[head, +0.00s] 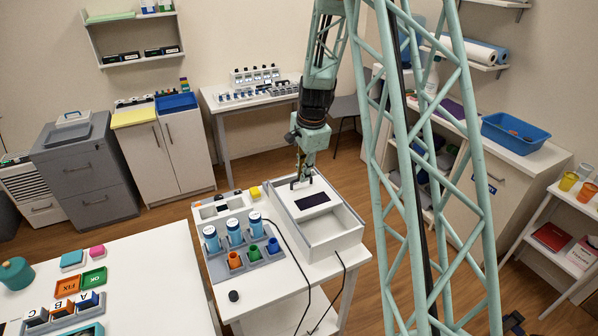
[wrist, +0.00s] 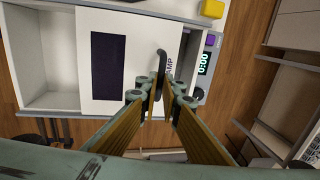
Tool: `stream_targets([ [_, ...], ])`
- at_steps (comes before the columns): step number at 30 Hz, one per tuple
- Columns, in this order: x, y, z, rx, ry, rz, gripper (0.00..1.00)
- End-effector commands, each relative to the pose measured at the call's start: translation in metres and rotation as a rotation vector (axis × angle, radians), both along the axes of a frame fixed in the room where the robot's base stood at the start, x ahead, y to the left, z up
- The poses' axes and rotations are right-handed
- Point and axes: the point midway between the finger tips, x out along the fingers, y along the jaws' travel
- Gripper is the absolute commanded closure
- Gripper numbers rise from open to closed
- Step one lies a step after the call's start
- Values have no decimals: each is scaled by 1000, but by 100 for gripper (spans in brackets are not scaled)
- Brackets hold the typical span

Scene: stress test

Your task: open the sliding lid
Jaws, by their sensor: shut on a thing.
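The sliding lid (head: 327,184) is a white panel with a dark rectangle and a dark upright handle; it also shows in the wrist view (wrist: 140,45). It lies on a white open-topped box (head: 334,245). The near part of the box is uncovered in the head view and shows as an empty white compartment at left in the wrist view. A narrow dark gap shows at the lid's right edge in the wrist view. My gripper (head: 301,180) is at the lid's handle (wrist: 161,62), its fingertips (wrist: 160,92) closed around it.
A small timer (wrist: 204,63) reading 0:00 sits at the box's end. Dark cables run down past the box's white table.

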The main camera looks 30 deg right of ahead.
Motion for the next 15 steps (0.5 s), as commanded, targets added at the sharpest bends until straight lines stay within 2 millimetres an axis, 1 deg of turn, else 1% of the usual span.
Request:
stream_targets([
  [1, -10, 1, -2, 0, 1, -2, 100],
  [9, -60, 3, -2, 0, 2, -1, 100],
  [15, -85, 4, -1, 0, 0, -2, 100],
])
